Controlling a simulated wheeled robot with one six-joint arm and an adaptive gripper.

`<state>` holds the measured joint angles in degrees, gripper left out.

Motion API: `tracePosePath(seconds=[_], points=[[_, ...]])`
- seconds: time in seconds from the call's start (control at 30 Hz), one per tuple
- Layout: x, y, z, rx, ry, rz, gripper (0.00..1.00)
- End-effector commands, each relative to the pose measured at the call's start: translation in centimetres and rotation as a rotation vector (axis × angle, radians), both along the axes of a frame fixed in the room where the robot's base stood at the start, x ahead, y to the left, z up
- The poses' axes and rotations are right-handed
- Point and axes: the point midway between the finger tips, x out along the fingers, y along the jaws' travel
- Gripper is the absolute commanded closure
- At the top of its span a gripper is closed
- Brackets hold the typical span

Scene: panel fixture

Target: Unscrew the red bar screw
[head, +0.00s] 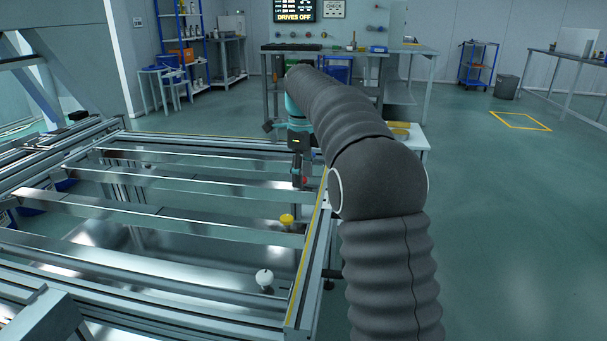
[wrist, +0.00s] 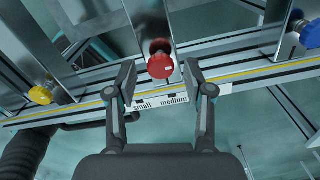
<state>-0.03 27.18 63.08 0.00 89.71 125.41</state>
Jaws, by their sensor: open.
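The red bar screw (wrist: 160,66) has a round red head and stands at a metal bar by the frame's edge rail, in the upper middle of the wrist view. My gripper (wrist: 159,72) is open, with one finger to the left and one to the right of the red head in the picture. Neither finger appears to touch it, though the depth between them is hard to judge. In the head view my gripper (head: 299,172) points down over the right rail of the frame, and the red screw is mostly hidden there.
A yellow screw (wrist: 41,95) is on the left and a blue screw (wrist: 309,34) on the right in the wrist view. A white knob (head: 264,278) stands on the near bar. A label (wrist: 160,103) reads "small" and "medium". Open floor (head: 500,220) lies right.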

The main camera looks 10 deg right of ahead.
Motion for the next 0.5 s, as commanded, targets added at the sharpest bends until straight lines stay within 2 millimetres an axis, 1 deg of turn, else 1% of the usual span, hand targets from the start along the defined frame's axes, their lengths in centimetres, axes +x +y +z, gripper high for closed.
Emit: tracePosePath(seconds=[0.03,0.07,0.1,0.17,0.2,0.23,0.27,0.3,0.5], points=[[0.00,0.00,0.01,0.000,0.000,0.000,0.53],[0.00,0.00,0.01,0.000,0.000,0.000,0.60],[-0.01,0.01,0.02,0.000,0.000,0.000,0.70],[-0.01,0.01,0.01,0.000,0.000,0.000,0.85],[-0.01,0.01,0.01,0.000,0.000,0.000,0.95],[-0.02,0.01,0.01,0.001,0.001,0.000,1.00],[-0.02,0.03,0.00,0.001,0.001,0.000,1.00],[-0.03,-0.43,0.00,0.000,0.001,-0.002,1.00],[-0.06,-0.08,0.08,0.000,0.003,0.014,1.00]])
